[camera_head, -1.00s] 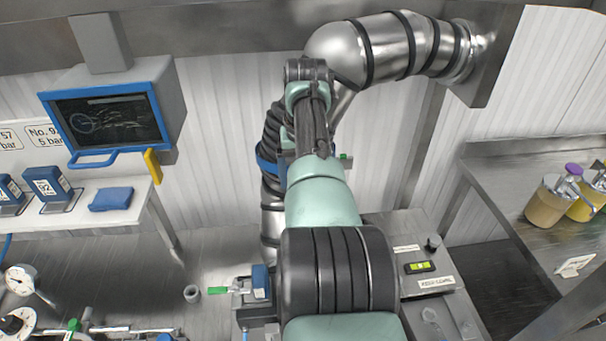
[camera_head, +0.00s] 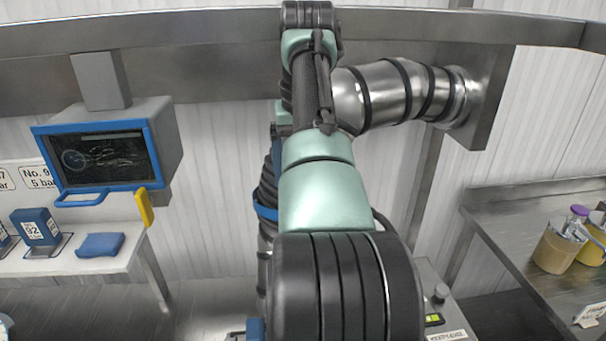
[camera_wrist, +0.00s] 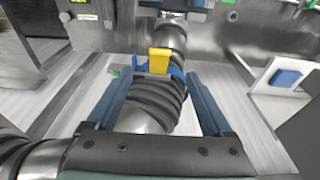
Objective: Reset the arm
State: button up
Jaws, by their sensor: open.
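My arm (camera_head: 325,200) rises through the middle of the head view, its pale green and black links reaching up to the steel beam. My gripper (camera_wrist: 155,85) shows in the wrist view as two blue fingers spread wide apart, with nothing held between them. Behind the gap stands a steel pipe with a black ribbed section (camera_wrist: 158,100) and a yellow part (camera_wrist: 159,61) near its blue collar. I cannot tell how far the fingers are from the pipe. In the head view my arm hides most of the gripper.
A blue-framed screen (camera_head: 105,160) hangs at the left above a white shelf with a blue cloth (camera_head: 100,245). A thick steel pipe (camera_head: 385,95) runs behind my arm to the right. A steel table (camera_head: 500,235) with tubs (camera_head: 556,251) stands at the right.

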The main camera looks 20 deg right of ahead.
jog(key=shift+r, duration=0.15)
dwell(0.4)
jog(key=w+a+r+t+h+b, duration=0.2)
jog(key=w+a+r+t, duration=0.1)
jog(key=w+t, duration=0.45)
jog(key=s+a+r+n+t, duration=0.1)
jog(key=a+r+n+t, duration=0.1)
jog(key=a+r+t, duration=0.55)
jog(key=s+a+r+t+y+b, duration=0.1)
jog(key=s+a+r+t, duration=0.2)
jog(key=s, duration=0.6)
jog(key=s+a+r+t+b, duration=0.1)
jog(key=s+a+r+t, duration=0.2)
jog(key=s+r, duration=0.3)
jog(key=s+a+r+n+t+y, duration=0.1)
jog(key=s+a+r+t, duration=0.2)
jog(key=s, duration=0.8)
jog(key=shift+s+a+r+t+y+b, duration=0.35)
jog(key=shift+r+t, duration=0.35)
jog(key=shift+r, duration=0.25)
